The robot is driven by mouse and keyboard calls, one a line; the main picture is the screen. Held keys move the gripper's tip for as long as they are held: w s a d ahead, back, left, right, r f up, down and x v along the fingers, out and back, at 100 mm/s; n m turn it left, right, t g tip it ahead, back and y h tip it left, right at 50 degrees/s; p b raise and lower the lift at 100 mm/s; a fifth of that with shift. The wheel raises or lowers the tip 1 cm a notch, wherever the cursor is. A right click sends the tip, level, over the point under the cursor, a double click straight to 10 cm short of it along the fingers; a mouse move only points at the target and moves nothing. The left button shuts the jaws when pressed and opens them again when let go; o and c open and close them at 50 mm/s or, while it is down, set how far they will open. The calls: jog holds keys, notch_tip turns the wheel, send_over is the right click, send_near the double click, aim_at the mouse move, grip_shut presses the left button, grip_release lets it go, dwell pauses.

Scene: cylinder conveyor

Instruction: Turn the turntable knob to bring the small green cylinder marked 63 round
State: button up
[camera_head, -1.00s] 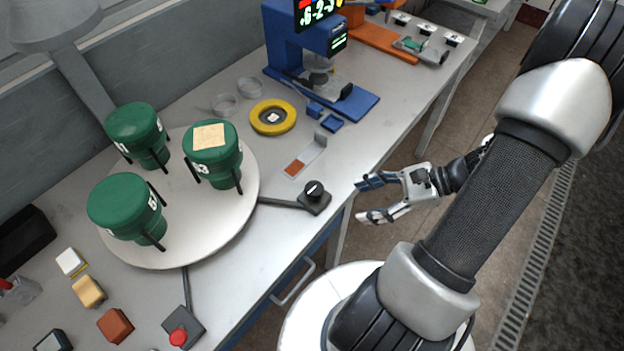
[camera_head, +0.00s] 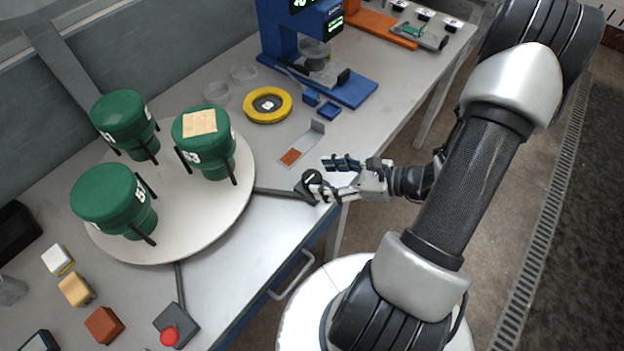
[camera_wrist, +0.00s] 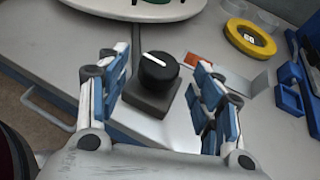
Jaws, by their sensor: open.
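One green cylinder (camera_head: 206,150) with a tan paper label on top bears a number ending in 3. Another green cylinder (camera_head: 112,198) stands front left, and a third green cylinder (camera_head: 124,122) at the back left; their numbers are hard to read. The black turntable knob (camera_wrist: 158,70) with a white pointer line sits on a dark base; in the head view it (camera_head: 310,178) is partly covered. My gripper (camera_wrist: 162,92) is open, with its fingers on either side of the knob, apart from it.
A red button (camera_head: 169,336) on a dark base stands at the front. Coloured blocks (camera_head: 75,290) lie at the left. A yellow ring (camera_head: 267,105), blue trays (camera_head: 328,110) and a blue machine (camera_head: 345,88) stand behind the knob.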

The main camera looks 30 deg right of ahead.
aim_at(315, 178)
jog(key=shift+b+x, duration=0.5)
jog(key=shift+x, duration=1.8)
jog(key=c, duration=1)
